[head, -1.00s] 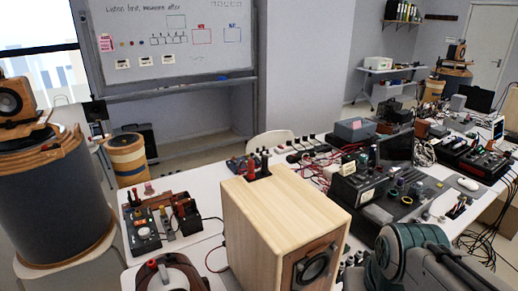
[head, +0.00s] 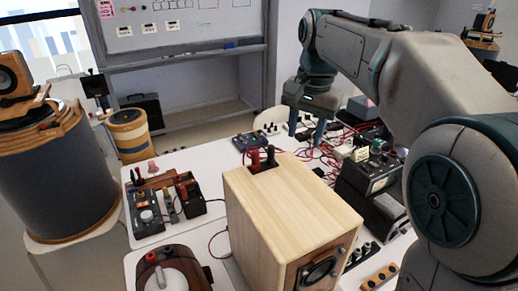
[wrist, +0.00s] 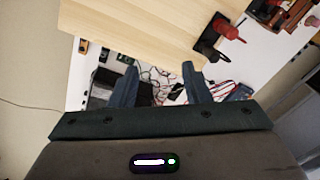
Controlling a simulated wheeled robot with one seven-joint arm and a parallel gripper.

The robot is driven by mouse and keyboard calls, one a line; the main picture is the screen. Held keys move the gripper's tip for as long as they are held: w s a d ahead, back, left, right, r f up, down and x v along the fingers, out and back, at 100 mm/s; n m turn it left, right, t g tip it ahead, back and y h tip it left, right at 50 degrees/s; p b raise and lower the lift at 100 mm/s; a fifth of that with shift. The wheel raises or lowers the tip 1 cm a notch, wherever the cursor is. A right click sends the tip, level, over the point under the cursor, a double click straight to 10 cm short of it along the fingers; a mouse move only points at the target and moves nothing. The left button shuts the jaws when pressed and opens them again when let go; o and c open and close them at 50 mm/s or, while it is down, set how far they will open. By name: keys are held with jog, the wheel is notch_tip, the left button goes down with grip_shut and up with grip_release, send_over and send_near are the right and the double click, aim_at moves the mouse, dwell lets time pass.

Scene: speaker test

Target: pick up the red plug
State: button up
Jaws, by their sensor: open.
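A red plug (head: 255,160) stands upright beside a black plug (head: 269,157) at the back edge of the pale wooden speaker (head: 265,190). In the wrist view the red plug (wrist: 230,29) and the black plug (wrist: 211,42) show at the upper right, by the speaker's edge (wrist: 150,25). My gripper (head: 306,130) is open and empty, fingers pointing down, to the right of and behind the plugs in the head view. In the wrist view its two fingers (wrist: 160,75) are apart with nothing between them, and the red plug lies outside them.
A tray of small devices (head: 165,205) stands on the white table at the left. Red cables and power strips lie behind the speaker. A black meter box (head: 368,185) stands to its right. A dark device with a white disc (head: 168,280) is at the front left.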

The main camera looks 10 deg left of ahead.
notch_tip(320, 180, up, 3)
jog(key=m+p, duration=0.1)
jog(key=m, duration=0.1)
send_over(256, 151)
jog(key=shift+g+h, duration=0.3)
jog(key=shift+g, duration=0.1)
jog(key=f, duration=0.8)
jog(key=shift+w, duration=0.2)
jog(key=shift+s+f+p, duration=0.1)
jog(key=shift+f+p, duration=0.2)
jog(key=shift+f, duration=2.55)
grip_shut()
